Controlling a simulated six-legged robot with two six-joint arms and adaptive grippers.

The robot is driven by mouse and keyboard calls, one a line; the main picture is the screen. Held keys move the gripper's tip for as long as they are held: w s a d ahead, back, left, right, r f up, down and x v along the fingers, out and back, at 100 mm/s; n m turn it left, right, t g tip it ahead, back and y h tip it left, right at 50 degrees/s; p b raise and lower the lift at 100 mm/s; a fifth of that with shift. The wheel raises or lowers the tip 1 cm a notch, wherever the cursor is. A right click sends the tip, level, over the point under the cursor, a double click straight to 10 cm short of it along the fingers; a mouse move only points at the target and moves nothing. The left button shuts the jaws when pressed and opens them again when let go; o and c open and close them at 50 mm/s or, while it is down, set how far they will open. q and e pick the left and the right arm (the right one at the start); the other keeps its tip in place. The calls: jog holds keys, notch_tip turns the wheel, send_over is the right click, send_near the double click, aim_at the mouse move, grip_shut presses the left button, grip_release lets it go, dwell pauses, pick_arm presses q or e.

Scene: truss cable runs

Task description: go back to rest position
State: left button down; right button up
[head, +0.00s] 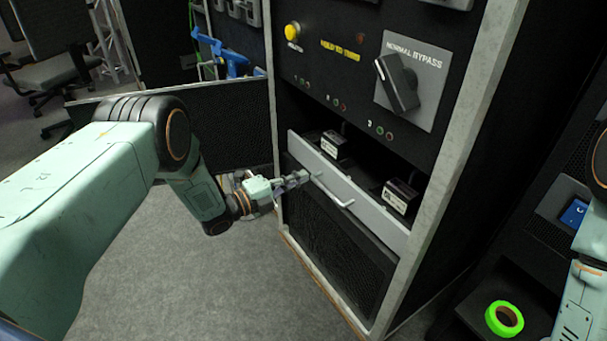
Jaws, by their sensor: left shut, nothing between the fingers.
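My left arm comes in from the left, and its gripper (294,180) is shut and empty. The fingertips are close to the left end of the handle (335,191) on the grey drawer-like panel (366,209) of the rack; I cannot tell whether they touch it. Part of my right arm shows at the right edge, but its gripper is out of view.
The rack has a yellow button (293,31) and a black rotary switch (398,82). Two small labelled black boxes sit behind the panel. A green tape roll (504,318) lies on a dark shelf at lower right. An office chair (52,55) stands at upper left. Grey floor is open below my left arm.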

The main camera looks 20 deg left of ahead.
pick_arm(q)
jog(key=p+v, duration=0.2)
jog(key=v, duration=0.5)
jog(key=shift+s+a, duration=0.1)
jog(key=shift+a, duration=0.1)
